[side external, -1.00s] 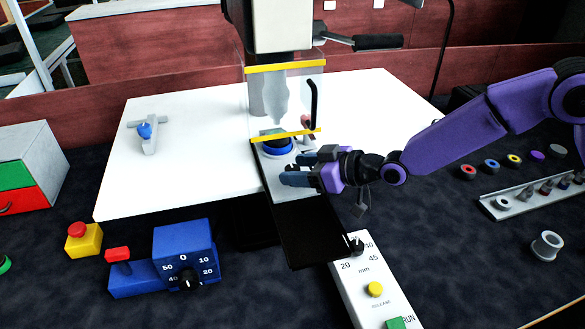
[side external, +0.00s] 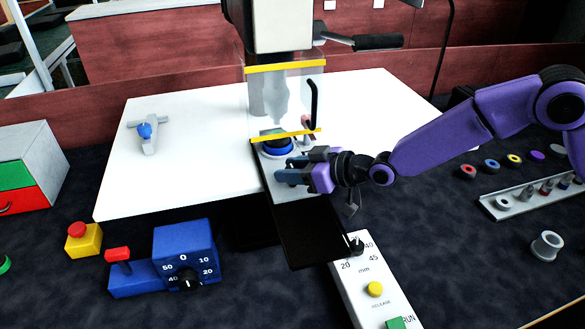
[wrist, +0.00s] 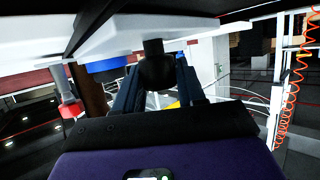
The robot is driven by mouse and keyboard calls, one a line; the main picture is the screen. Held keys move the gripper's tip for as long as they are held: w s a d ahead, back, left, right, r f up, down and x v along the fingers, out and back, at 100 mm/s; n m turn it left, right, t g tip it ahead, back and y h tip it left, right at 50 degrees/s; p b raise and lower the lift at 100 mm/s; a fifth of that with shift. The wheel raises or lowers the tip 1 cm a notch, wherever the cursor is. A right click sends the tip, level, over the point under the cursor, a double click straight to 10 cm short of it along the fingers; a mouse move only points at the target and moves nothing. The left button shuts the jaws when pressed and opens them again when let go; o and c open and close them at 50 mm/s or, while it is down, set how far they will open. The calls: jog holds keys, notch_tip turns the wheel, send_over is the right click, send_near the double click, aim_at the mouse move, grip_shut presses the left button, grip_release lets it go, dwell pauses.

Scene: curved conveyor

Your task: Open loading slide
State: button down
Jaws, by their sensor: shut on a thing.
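The loading slide's pale plate (side external: 277,187) sits on a dark rail (side external: 303,232) that runs from under the press toward the front. A blue round part (side external: 277,147) is at the plate's far end, beneath the clear guard (side external: 286,100) with yellow edges. My gripper (side external: 288,170) is over the near part of the plate, coming from the right. In the wrist view, its two dark fingers (wrist: 158,88) are shut around a black knob (wrist: 157,62). The fingers hide the knob in the side view, and its joint with the slide is not clear.
The bare front of the rail ends beside the mm control box (side external: 368,290). The blue dial box (side external: 185,252) and the yellow box with a red button (side external: 84,240) stand at front left. A blue-tipped fixture (side external: 148,135) is on the white table (side external: 185,175).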

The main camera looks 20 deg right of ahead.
jog(key=s, duration=2.1)
jog(key=shift+s, duration=0.2)
jog(key=c, duration=0.7)
grip_release()
jog(key=shift+c, duration=0.2)
jog(key=v, duration=1.7)
jog(key=shift+s+d+r, duration=0.1)
jog(key=shift+d+r, duration=0.05)
